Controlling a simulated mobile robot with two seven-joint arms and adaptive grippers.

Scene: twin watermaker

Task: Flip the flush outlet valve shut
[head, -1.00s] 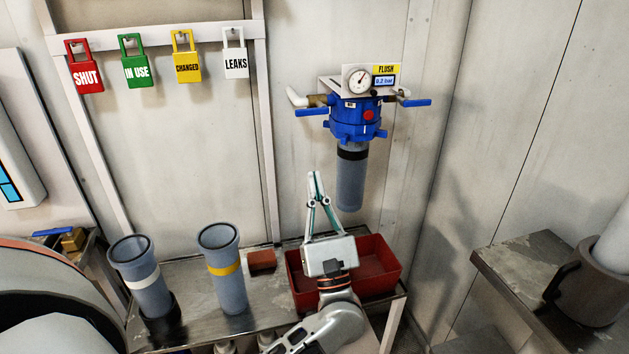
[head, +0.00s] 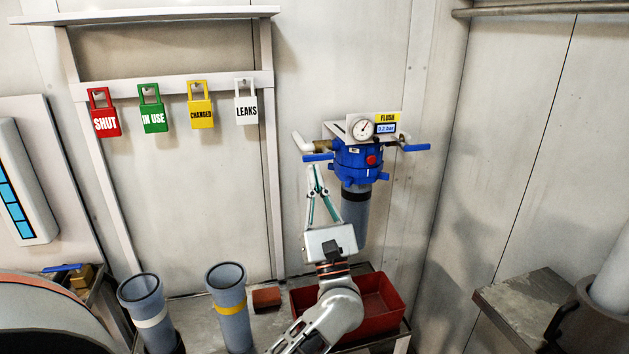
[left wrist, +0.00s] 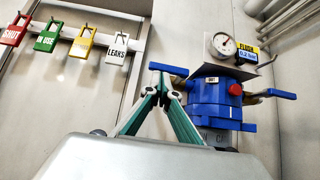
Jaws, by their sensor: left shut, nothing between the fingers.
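The blue filter head (head: 358,160) is on the back wall with a clear grey bowl (head: 355,212) under it. A blue lever handle (head: 318,157) sticks out level on its left side, and another (head: 416,147) on its right. The small labels by the levers are too small to read surely. My left gripper (head: 314,168) is shut and empty, pointing up, with its tips just below the left lever in the picture. In the left wrist view the shut fingertips (left wrist: 160,82) are close under the left lever (left wrist: 168,69). I cannot tell whether they touch. My right gripper is out of view.
A gauge (head: 363,128) and a yellow FLUSH sign (head: 387,118) sit above the filter head. A red bin (head: 385,310) stands on the bench below, beside two grey cylinders (head: 232,318) (head: 150,318). Padlock tags hang on a rail (head: 180,84) at left. The wall between is clear.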

